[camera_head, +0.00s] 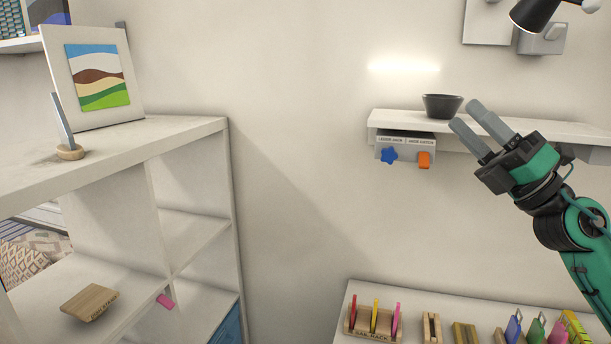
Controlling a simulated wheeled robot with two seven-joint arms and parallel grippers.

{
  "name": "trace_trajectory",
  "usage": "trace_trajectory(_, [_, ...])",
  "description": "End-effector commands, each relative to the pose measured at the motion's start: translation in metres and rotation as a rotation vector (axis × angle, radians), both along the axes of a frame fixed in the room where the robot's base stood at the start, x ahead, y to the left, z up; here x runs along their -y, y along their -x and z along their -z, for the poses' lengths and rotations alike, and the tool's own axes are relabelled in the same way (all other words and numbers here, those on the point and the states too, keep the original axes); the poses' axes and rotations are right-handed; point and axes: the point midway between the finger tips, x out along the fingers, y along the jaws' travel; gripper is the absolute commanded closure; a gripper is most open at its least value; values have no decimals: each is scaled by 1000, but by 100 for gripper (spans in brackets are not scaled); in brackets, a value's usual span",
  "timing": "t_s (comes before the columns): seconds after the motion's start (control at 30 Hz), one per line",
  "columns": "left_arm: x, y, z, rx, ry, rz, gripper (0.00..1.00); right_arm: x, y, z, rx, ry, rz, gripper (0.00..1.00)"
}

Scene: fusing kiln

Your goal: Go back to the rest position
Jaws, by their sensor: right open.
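My right gripper (471,127) is open and empty. It is raised in front of the wall shelf, with its grey fingers pointing up and left. Its fingertips overlap the shelf edge in the view, just below and right of a dark bowl (442,105). I cannot tell whether it touches the shelf. My right arm comes in from the right edge. My left gripper is not in view.
A white wall shelf (390,119) has a grey box (405,160) with a blue star knob and orange switch below it. A white shelving unit (190,130) stands left. A lower surface (350,300) holds wooden racks with coloured pieces. Wall space between is clear.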

Motion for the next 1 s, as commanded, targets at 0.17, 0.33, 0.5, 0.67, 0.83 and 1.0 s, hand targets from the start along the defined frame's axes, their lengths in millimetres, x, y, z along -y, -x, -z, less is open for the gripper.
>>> trace_trajectory(0.17, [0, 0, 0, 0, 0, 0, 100, 7, -20, 65, -214, -323, -26, 57])
trace_trajectory(0.33, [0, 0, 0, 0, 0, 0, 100, 22, -34, 140, -448, -617, 12, 57])
trace_trajectory(0.5, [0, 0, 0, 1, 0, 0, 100, 35, -34, 233, -709, -892, 98, 57])
trace_trajectory(0.67, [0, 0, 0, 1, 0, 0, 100, 42, -14, 330, -975, -1125, 221, 57])
trace_trajectory(0.83, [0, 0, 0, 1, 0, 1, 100, 39, 33, 435, -1274, -1341, 392, 57])
trace_trajectory(1.0, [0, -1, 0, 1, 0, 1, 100, 25, 107, 524, -1579, -1512, 594, 57])
